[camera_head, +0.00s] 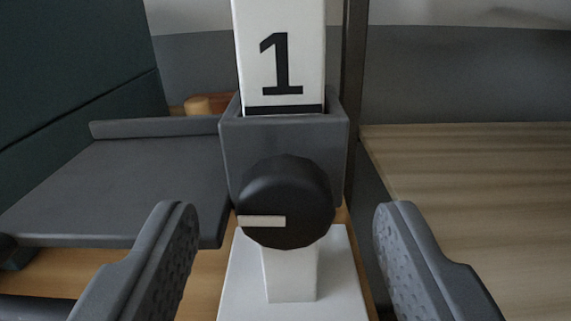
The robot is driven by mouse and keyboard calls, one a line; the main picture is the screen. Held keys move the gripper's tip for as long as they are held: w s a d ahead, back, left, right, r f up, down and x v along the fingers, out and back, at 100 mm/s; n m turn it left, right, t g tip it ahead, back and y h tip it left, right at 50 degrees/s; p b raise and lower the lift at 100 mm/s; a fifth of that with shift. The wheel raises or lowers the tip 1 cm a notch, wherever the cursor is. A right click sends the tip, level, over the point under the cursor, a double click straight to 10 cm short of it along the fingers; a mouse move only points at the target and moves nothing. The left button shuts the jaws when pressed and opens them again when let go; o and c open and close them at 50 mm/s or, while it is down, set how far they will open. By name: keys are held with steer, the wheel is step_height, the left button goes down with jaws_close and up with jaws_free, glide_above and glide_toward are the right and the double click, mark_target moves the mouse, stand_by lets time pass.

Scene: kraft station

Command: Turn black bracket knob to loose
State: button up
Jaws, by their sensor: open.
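The black bracket knob (300,185) is a round dial on the front of a grey bracket (240,150). A pale pointer mark (262,221) on it lies level and points left. The bracket fits around a white post (283,40) marked with a black "1". My gripper (285,228) is open and empty. One finger is left of the knob and one is right of it, both apart from it in the picture. I cannot tell how far the fingertips are from the knob in depth.
The post stands on a white base (345,285). A grey tray-like shelf (130,185) joins the bracket at left. A dark green panel (70,60) rises at far left. A wooden surface (480,180) at right looks bare. A dark upright (353,80) stands behind the post.

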steer(key=shift+w, duration=0.7)
steer(key=shift+c, duration=0.3)
steer(key=c, duration=0.9)
steer(key=shift+n, duration=0.7)
steer(key=o, duration=1)
steer(key=shift+c, duration=0.2)
